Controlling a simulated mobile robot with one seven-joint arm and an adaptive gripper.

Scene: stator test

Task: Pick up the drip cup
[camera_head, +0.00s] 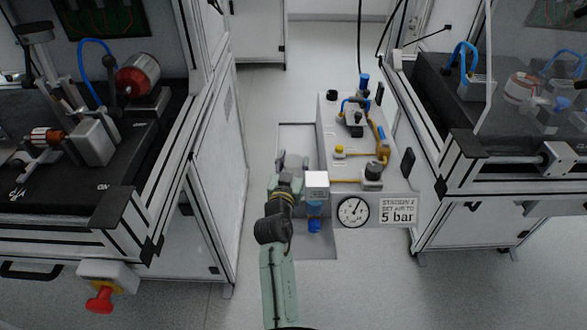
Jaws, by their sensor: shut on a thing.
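My gripper (290,178) is at the left side of the white-topped unit in the middle of the view. It is shut on a pale, greyish, rounded thing (294,162) that appears to be the drip cup. The cup is small and partly hidden by the gripper, so its lower part and exact tilt cannot be made out. I cannot tell whether it touches the surface behind it.
Close right of my gripper is a white block (317,180) with a blue part (314,226) below it. A pressure gauge (353,212) and a "5 bar" sign (398,211) face me. Workbenches stand on both sides; a red button (100,299) juts out at left.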

